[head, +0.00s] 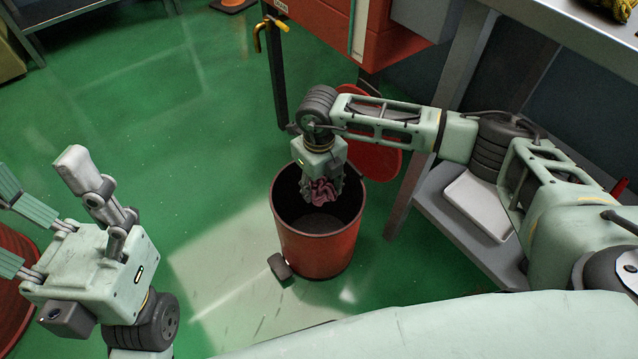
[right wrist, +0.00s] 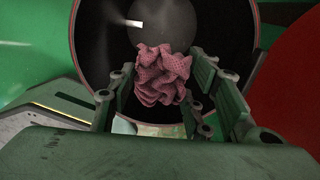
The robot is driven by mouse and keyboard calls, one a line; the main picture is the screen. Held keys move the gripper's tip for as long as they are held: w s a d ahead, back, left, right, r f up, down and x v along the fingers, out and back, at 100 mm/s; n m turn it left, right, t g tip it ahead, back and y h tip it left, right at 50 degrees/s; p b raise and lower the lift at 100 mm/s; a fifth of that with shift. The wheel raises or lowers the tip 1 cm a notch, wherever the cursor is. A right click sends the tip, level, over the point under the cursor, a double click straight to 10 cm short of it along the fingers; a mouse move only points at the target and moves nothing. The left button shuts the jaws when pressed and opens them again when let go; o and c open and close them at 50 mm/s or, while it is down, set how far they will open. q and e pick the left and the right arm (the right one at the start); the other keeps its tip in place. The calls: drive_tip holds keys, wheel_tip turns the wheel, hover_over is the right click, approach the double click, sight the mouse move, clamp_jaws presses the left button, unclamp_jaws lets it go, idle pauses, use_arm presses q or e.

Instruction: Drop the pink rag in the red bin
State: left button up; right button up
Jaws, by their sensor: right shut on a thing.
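The pink rag (head: 323,191) is crumpled and hangs from my right gripper (head: 322,188), which is shut on it. The rag also shows in the right wrist view (right wrist: 162,75) between the fingers of the right gripper (right wrist: 160,95). The red bin (head: 318,250) stands on the green floor with its dark inside open upward. The rag and the gripper are over the bin's mouth, near its far rim. The bin's rim also shows around the rag in the right wrist view (right wrist: 82,60). My left gripper (head: 52,185) is at the left with its fingers spread, empty.
The bin's red lid (head: 378,160) stands raised behind it, and a pedal (head: 279,266) sticks out in front. A grey shelf with a white tray (head: 482,207) is at the right. A red cabinet (head: 390,40) stands behind. Open green floor (head: 190,130) lies left of the bin.

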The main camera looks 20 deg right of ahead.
drive_tip(key=o, duration=1.2)
wheel_tip(320, 180, up, 12)
idle(0.7)
